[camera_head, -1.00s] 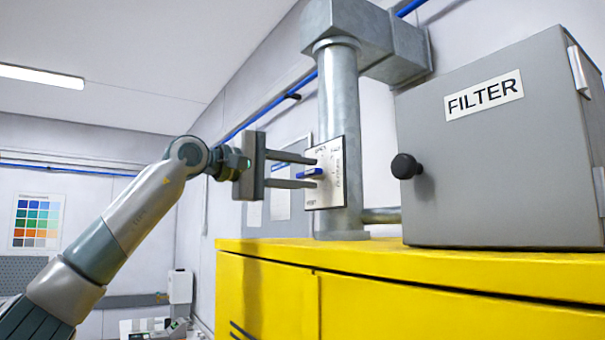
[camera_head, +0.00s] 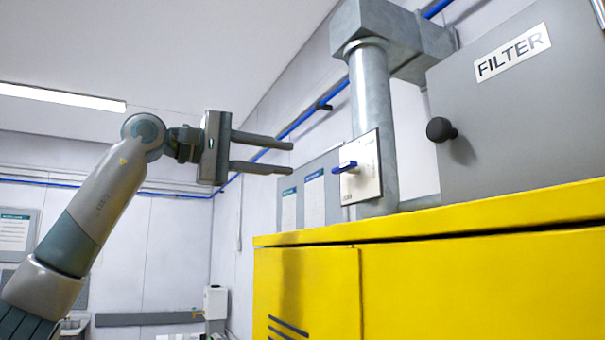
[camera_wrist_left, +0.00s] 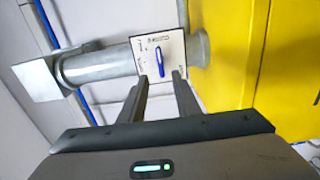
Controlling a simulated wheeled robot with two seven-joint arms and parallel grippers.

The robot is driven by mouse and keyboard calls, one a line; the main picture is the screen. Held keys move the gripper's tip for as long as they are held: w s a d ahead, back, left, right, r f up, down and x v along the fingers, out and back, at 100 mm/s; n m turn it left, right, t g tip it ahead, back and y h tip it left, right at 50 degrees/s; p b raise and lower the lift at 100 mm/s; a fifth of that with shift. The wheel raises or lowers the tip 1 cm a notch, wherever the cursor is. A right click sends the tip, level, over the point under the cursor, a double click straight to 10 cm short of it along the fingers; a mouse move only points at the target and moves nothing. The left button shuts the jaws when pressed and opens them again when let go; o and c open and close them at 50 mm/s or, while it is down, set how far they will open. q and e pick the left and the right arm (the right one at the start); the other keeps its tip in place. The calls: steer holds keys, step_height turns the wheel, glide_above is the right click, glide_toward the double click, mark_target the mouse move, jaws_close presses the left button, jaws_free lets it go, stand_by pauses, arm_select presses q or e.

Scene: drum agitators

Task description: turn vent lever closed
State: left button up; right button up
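The vent lever (camera_head: 345,167) is a small blue handle on a white plate (camera_head: 366,180) fixed to the grey vertical duct pipe. In the head view the handle points left, roughly level. In the left wrist view the blue lever (camera_wrist_left: 160,62) lies just beyond and between the fingertips. My left gripper (camera_head: 291,158) is open and empty, its two fingers apart and pointing at the plate. A clear gap separates the fingertips from the lever. The print on the plate is too small to read. My right gripper is not in view.
A grey FILTER box (camera_head: 530,110) with a black knob (camera_head: 440,130) stands right of the pipe on the yellow cabinet (camera_head: 310,290). Papers (camera_head: 314,200) hang on a grey wall panel behind. The space left of the plate is free.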

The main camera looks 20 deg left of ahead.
arm_select(q)
steer(key=v, duration=0.3)
steer(key=shift+s+a+b, duration=0.15)
steer(key=shift+s+b, duration=0.05)
steer(key=shift+b, duration=0.2)
stand_by(0.4)
